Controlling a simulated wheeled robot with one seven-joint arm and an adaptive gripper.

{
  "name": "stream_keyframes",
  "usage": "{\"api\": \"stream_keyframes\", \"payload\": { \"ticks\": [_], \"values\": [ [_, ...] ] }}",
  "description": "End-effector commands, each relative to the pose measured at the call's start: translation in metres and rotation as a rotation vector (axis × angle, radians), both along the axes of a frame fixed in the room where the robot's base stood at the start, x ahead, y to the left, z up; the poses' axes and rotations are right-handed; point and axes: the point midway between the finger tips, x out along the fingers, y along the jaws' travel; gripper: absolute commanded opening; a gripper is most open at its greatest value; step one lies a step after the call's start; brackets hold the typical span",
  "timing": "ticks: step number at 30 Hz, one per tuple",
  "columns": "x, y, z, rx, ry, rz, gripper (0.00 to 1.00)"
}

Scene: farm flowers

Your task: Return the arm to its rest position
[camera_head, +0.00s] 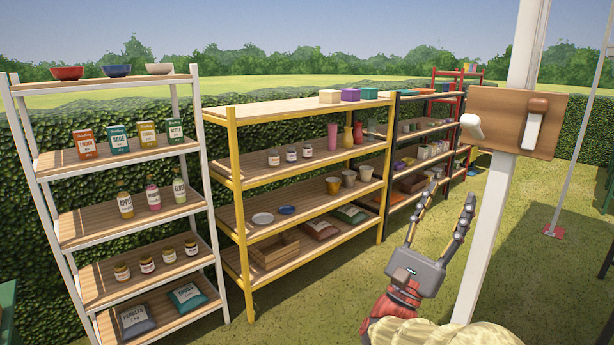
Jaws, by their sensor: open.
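My gripper (446,212) is in the lower right of the head view, at the end of my arm. Its two long dark fingers point up and stand well apart, with nothing between them. It is open and empty. A white post (495,215) rises just to the right of the gripper. A wooden board (513,122) is fixed to the post above the gripper and carries two white levers, one tilted at its left and one with a brown top at its right. I cannot tell whether the fingers touch the post.
A white-framed shelf (133,205) at the left holds bowls, boxes, bottles, jars and bags. A yellow-framed shelf (240,215) holds jars, vases, pots and plates. Dark and red shelves stand farther back along a hedge. Open grass (330,290) lies in front of the shelves.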

Motion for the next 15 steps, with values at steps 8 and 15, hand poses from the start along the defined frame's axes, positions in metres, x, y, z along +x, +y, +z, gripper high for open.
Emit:
{"api": "stream_keyframes", "payload": {
  "ticks": [8, 15],
  "values": [
    [-0.024, -0.100, -0.102, 0.537, 0.085, -0.096, 0.44],
    [-0.098, -0.140, -0.203, 1.094, -0.034, -0.203, 0.44]
  ]
}}
